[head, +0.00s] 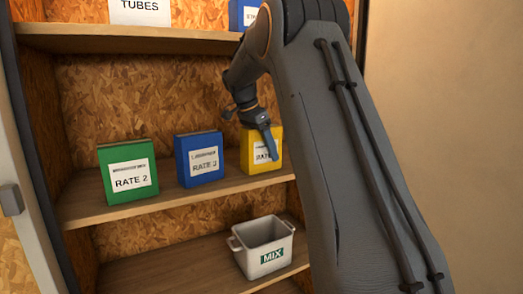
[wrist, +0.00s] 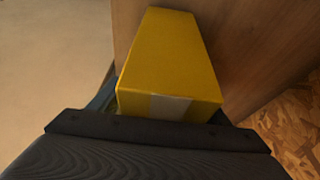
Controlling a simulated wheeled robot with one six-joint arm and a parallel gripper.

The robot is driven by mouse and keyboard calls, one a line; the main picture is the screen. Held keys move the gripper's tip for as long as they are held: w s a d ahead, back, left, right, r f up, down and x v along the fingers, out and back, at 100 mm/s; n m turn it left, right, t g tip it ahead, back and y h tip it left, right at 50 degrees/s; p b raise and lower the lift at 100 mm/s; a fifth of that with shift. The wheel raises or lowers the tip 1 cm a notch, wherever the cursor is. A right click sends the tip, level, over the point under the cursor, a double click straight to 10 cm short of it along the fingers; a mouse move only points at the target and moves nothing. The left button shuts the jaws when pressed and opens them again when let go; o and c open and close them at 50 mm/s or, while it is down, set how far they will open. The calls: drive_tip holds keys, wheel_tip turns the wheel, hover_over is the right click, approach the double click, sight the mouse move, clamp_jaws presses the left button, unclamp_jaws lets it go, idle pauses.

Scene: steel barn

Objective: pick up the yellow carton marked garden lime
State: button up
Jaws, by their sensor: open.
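The yellow carton (head: 262,174) stands upright on the middle shelf, at the right end of a row of boxes. Its white label is partly hidden by my gripper; I can read only part of "RATE", not garden lime. My gripper (head: 270,142) is in front of the carton in the head view. In the wrist view the carton (wrist: 172,55) fills the middle, with a pale label strip at its near edge. My open gripper (wrist: 164,107) shows a dark finger part at either side of the carton's near end. I cannot tell whether they touch it.
A blue box (head: 200,175) marked "RATE 2" stands close to the left of the carton, and a green box (head: 128,186) stands further left. A white bin (head: 262,262) marked "MIX" is on the shelf below. The upper shelf (head: 130,38) runs overhead.

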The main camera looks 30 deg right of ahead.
drive_tip(key=c, duration=1.5)
drive_tip(key=shift+c, duration=0.5)
drive_tip(key=shift+r, duration=0.15)
